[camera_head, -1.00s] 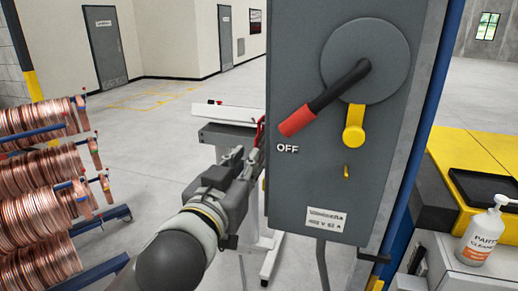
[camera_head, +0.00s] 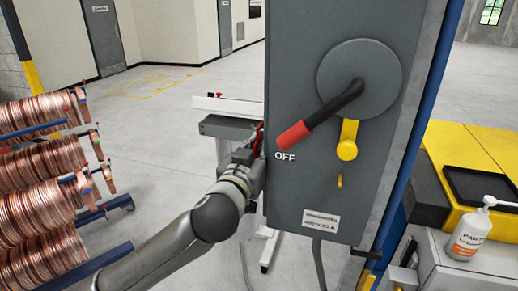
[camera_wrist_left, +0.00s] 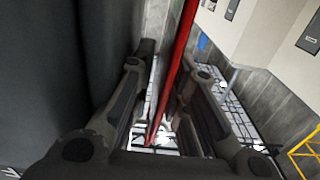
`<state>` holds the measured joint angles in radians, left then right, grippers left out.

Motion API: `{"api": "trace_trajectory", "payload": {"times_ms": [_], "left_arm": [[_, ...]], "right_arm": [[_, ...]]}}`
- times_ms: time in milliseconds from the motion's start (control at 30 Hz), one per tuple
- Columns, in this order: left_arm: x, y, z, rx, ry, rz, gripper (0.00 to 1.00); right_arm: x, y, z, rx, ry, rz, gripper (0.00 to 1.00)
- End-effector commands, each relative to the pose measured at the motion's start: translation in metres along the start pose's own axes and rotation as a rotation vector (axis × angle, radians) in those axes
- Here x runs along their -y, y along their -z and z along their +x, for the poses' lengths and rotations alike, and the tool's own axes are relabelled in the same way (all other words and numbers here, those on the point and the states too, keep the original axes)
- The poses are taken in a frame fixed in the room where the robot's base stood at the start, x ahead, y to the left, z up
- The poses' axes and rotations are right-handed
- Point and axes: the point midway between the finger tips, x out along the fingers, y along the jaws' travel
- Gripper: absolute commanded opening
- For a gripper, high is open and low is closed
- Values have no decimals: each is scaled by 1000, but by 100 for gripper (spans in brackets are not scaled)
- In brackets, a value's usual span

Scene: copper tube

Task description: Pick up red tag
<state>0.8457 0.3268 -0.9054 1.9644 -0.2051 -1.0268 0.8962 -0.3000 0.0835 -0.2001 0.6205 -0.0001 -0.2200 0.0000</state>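The red tag (camera_head: 258,138) shows as a small red sliver at the left edge of the grey switch box (camera_head: 310,190). My left gripper (camera_head: 252,149) is beside that edge, and my arm hides part of it in the head view. In the left wrist view the tag (camera_wrist_left: 180,55) is a thin red strip, seen nearly edge-on. It runs between the two fingers of my left gripper (camera_wrist_left: 166,75). The fingers stand apart, with a gap visible beside the strip. The dark box side (camera_wrist_left: 50,70) fills the left of that view. My right gripper is not in view.
The box carries a red-tipped handle (camera_head: 294,135) by the word OFF and a yellow lever (camera_head: 347,140). Copper coils (camera_head: 40,180) are racked at left. A cleaner bottle (camera_head: 469,232) stands at right. A grey bench (camera_head: 228,127) is behind the gripper. Open floor lies beyond.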

Motion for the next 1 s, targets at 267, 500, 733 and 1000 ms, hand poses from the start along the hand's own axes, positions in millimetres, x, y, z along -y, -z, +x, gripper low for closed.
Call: {"api": "trace_trajectory", "payload": {"times_ms": [267, 500, 733, 1000], "left_arm": [[0, 0, 1, -1, 0, 0, 11], [0, 0, 1, 0, 0, 0, 0], [0, 0, 1, 0, 0, 0, 0], [4, 2, 5, 0, 1, 0, 0]], "right_arm": [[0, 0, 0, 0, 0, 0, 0], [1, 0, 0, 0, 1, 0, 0], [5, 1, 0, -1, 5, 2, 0], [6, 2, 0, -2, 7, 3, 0]]}}
